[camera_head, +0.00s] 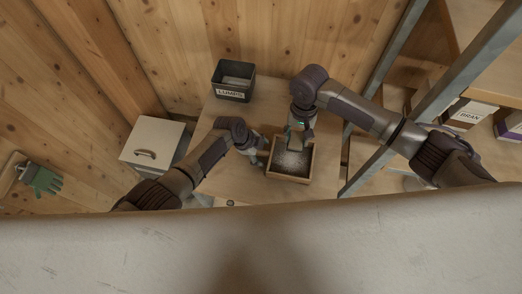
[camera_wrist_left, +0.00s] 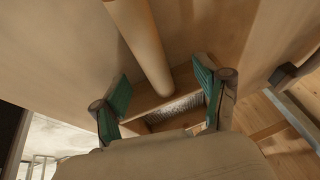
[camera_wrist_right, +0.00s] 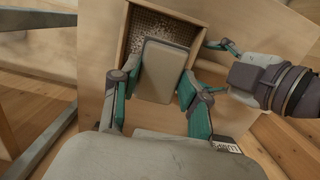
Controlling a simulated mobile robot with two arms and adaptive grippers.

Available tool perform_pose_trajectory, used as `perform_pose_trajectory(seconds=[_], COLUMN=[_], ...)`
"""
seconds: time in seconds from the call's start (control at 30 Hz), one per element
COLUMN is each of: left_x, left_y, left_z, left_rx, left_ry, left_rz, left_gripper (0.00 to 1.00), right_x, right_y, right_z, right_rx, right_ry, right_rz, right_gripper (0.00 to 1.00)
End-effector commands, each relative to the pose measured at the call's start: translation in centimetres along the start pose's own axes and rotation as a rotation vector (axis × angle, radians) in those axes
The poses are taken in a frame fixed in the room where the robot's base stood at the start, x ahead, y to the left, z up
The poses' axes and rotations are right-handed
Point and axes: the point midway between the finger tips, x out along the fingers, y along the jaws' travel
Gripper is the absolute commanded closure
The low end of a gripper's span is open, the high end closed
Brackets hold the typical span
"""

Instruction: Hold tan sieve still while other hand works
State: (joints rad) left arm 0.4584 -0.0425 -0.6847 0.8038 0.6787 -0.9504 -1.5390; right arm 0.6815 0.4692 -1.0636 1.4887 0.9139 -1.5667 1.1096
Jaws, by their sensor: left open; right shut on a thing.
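The tan sieve (camera_head: 288,179) is a square wooden tray with grey speckled mesh on the table. It also shows in the right wrist view (camera_wrist_right: 124,35). My left gripper (camera_head: 262,153) is open beside the sieve's left wall. In the left wrist view its teal fingers (camera_wrist_left: 165,88) stand apart, with part of the sieve's wood and mesh (camera_wrist_left: 178,108) seen between them. I cannot tell whether they touch it. My right gripper (camera_head: 298,138) is shut on a flat grey-tan block (camera_wrist_right: 165,70), held over the mesh. Whether the block touches the mesh is unclear.
A black bin labelled LUMPS (camera_head: 233,82) stands at the table's back left. A pale lidded box (camera_head: 152,143) is left of the table. A metal rack with a bran bag (camera_head: 468,113) is on the right. Bare table (camera_head: 265,112) lies behind the sieve.

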Motion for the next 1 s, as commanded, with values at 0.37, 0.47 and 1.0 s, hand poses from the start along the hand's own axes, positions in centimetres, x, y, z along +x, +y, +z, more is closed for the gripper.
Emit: perform_pose_trajectory(seconds=[0.37,0.47,1.0], left_x=[-0.5,-0.7,-1.1], left_y=[-0.1,-0.1,-0.2], left_z=[-0.1,-0.2,-0.4], left_rx=[0.000,0.001,0.000], left_ry=[-0.001,-0.001,-0.001], left_rz=[0.000,0.000,0.001], left_gripper=[0.26,0.26,0.26], right_x=[0.0,0.0,0.0], right_y=[0.0,0.0,0.0], right_z=[0.0,0.0,0.0], right_rx=[0.000,0.000,0.000], right_ry=[0.000,0.000,0.000], right_rz=[0.000,0.000,0.000], right_gripper=[0.83,0.83,0.83])
